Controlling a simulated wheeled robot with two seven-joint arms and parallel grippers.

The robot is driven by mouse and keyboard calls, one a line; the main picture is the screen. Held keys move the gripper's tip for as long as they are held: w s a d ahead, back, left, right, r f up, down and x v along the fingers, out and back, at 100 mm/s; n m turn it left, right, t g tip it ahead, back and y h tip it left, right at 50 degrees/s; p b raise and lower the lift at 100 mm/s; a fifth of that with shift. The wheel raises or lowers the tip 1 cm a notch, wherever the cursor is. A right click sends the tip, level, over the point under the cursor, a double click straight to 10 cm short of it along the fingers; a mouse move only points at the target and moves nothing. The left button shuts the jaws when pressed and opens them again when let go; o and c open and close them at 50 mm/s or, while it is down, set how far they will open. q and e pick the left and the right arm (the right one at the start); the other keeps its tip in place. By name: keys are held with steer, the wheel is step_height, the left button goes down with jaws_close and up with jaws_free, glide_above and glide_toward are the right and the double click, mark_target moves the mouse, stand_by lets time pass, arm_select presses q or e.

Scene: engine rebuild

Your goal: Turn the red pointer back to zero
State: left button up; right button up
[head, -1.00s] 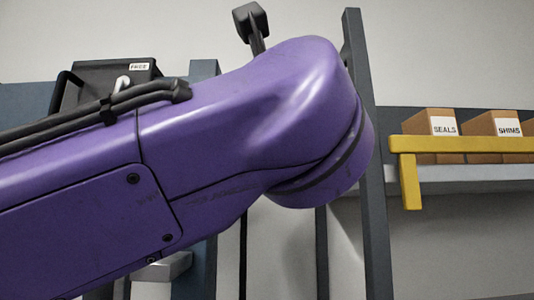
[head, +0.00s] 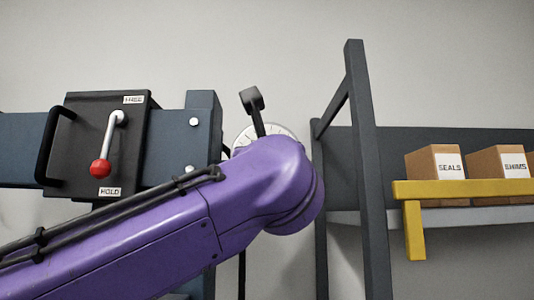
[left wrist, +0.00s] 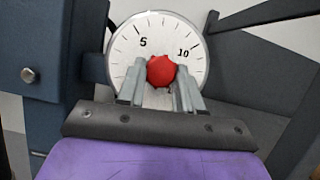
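A round white dial (left wrist: 128,40) with black marks and the numbers 5 and 10 faces the left wrist view. A red knob (left wrist: 160,71) sits at its centre. A separate red pointer cannot be made out. The two fingers of my left gripper (left wrist: 160,82) reach up to the knob, one on each side. Whether they press on it or stand slightly apart cannot be told. In the head view only the dial's upper rim (head: 262,129) shows, above my purple left arm, which hides the knob and the left gripper. My right gripper is in neither view.
A black box (head: 80,150) with a red-tipped lever (head: 108,145), its knob down by the HOLD label, is at the left. A dark post (head: 367,180) stands right of my arm. A yellow-edged shelf (head: 460,189) holds SEALS and SHIMS boxes.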

arm_select(q)
steer(key=shift+c, duration=1.3)
steer(key=shift+n+y, duration=0.4)
steer(key=shift+n, duration=0.3)
steer(key=o, duration=1)
steer(key=shift+o, duration=0.2)
